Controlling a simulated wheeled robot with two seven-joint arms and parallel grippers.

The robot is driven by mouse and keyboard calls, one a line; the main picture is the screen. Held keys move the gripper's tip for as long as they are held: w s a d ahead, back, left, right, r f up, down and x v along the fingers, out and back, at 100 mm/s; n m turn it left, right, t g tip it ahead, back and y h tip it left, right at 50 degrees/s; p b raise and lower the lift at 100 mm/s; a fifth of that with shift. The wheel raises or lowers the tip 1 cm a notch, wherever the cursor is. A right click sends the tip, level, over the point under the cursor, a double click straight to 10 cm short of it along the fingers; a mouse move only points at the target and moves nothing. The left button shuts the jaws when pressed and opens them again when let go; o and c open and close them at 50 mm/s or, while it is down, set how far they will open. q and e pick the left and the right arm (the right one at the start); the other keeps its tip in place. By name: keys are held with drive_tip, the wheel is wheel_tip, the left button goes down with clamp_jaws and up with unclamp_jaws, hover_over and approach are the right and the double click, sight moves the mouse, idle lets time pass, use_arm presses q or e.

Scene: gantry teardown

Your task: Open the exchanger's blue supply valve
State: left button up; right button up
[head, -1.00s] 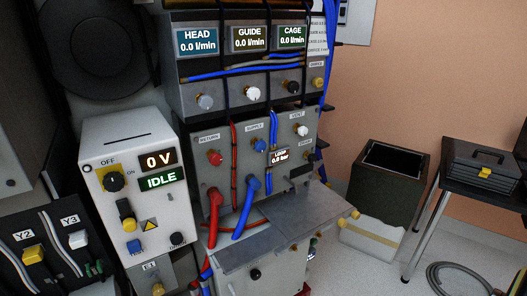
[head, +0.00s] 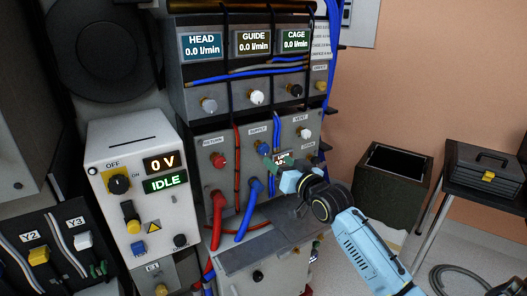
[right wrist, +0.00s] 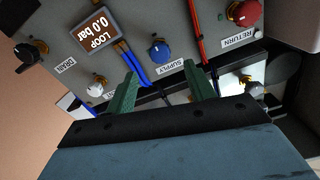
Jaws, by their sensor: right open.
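The blue supply valve knob (head: 263,148) is on the upright grey exchanger panel (head: 240,145), under the SUPPLY label. The right wrist view also shows the blue knob (right wrist: 160,51), ahead of my fingers and between their lines. My right gripper (head: 279,163) is close in front of the panel, just right of and below the knob. In the right wrist view its two green fingers (right wrist: 162,88) are spread with nothing between them, apart from the knob. The gripper partly covers the loop display in the head view. My left gripper is out of view.
The red return knob (head: 217,160) is left of the supply knob, a white vent knob (head: 304,133) to its right. Red and blue hoses (head: 249,208) rise below. The loop display (right wrist: 99,33) reads 0.0 bar. A power box (head: 138,190) stands left.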

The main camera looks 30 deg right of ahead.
sight(265, 151)
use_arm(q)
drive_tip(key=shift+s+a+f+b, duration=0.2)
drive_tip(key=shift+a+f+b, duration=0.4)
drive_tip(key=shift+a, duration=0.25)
use_arm(e)
drive_tip(key=w, duration=0.9)
drive_tip(key=shift+w, duration=0.1)
drive_tip(key=c, duration=1)
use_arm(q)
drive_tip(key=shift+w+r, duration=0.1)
